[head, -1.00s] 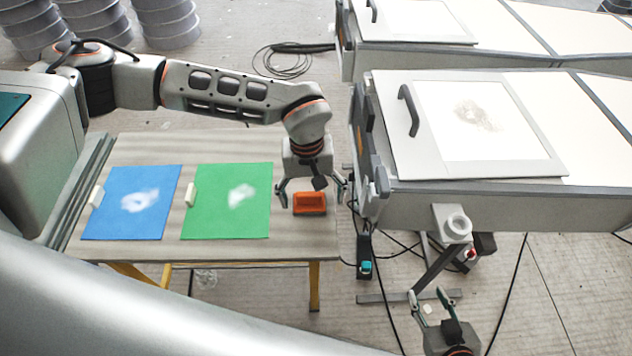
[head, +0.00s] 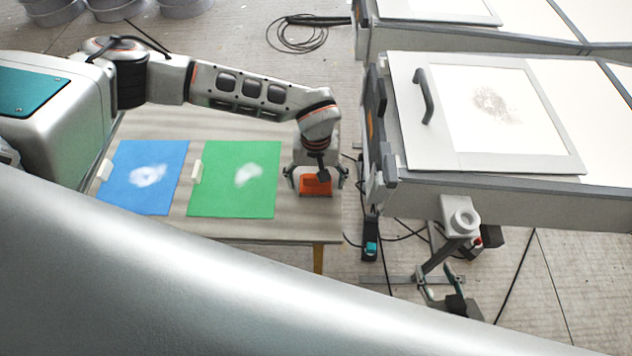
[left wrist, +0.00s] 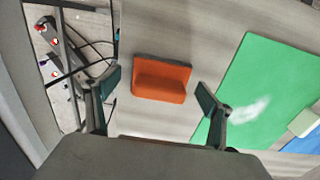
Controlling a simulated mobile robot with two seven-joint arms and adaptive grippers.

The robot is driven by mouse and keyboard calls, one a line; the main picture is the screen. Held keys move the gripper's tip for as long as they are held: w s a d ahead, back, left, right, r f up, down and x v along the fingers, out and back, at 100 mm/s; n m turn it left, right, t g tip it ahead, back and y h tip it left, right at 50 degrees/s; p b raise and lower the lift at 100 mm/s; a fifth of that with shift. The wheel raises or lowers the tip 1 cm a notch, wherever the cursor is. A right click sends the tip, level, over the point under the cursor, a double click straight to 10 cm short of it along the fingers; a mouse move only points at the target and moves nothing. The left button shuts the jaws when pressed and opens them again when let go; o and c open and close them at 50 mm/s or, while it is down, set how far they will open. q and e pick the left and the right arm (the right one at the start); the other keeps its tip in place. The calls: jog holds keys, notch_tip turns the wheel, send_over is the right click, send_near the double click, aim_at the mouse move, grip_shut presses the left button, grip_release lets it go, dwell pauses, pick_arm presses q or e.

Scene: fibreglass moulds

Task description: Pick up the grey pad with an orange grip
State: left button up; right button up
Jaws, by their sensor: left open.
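The grey pad with an orange grip (head: 316,188) lies on the right end of the wooden table. In the left wrist view its orange grip (left wrist: 160,88) faces me, with a thin dark grey edge showing behind. My left gripper (head: 317,178) is open above the pad, one finger to each side of it. In the left wrist view the fingertips (left wrist: 157,90) are apart with the pad between and slightly beyond them; no contact shows. My right gripper (head: 443,280) is empty, fingers apart, low at the right beside the mould stand.
A green sheet (head: 225,202) and a blue sheet (head: 120,190), each with a white patch and a pale block at its edge, lie left on the table (head: 300,228). A mould with a handled white panel (head: 555,160) stands at the right. Cables cross the floor.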

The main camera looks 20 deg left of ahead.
pick_arm(q)
jog(key=c, duration=1.2)
jog(key=shift+r, duration=0.1)
notch_tip(320, 180, up, 20)
jog(key=shift+b, duration=0.3)
